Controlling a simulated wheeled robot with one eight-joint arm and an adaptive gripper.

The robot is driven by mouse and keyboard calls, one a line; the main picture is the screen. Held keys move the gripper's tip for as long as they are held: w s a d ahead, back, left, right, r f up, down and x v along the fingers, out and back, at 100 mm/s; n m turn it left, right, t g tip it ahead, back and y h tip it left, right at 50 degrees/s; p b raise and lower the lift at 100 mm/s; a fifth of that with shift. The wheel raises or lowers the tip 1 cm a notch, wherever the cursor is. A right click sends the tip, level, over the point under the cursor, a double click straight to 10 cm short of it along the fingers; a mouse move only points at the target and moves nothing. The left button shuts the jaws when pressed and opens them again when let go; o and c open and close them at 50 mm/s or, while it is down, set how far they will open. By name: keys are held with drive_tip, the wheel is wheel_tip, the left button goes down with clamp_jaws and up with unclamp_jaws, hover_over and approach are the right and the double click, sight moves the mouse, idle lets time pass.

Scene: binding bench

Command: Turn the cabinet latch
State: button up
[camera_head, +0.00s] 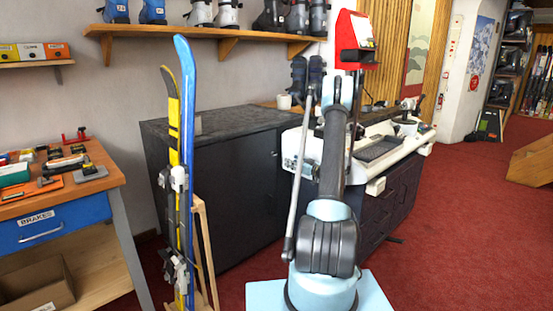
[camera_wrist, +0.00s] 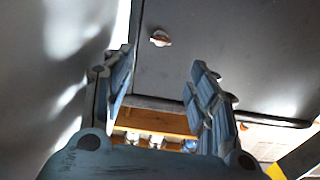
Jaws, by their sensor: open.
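My gripper (camera_wrist: 161,62) is open in the wrist view, with its two blue-grey fingers apart and nothing between them. A small pale and reddish-brown knob, which looks like the latch (camera_wrist: 160,38), sits on a dark grey panel (camera_wrist: 235,50) just beyond the fingertips. It lies nearer the left fingertip and appears apart from both fingers. In the head view the dark cabinet (camera_head: 235,195) stands against the wall behind the skis. I cannot clearly make out my gripper in the head view.
Blue and yellow skis (camera_head: 186,130) stand upright in front of the cabinet's left side. A workbench (camera_head: 95,185) is at the left and a white machine (camera_head: 385,150) at the right. A boot shelf (camera_head: 205,31) hangs above. Red carpet (camera_head: 455,210) is clear at right.

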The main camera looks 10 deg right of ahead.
sight(274, 155)
drive_tip(key=x, duration=1.4)
drive_tip(key=shift+c, duration=0.3)
drive_tip(key=c, duration=1)
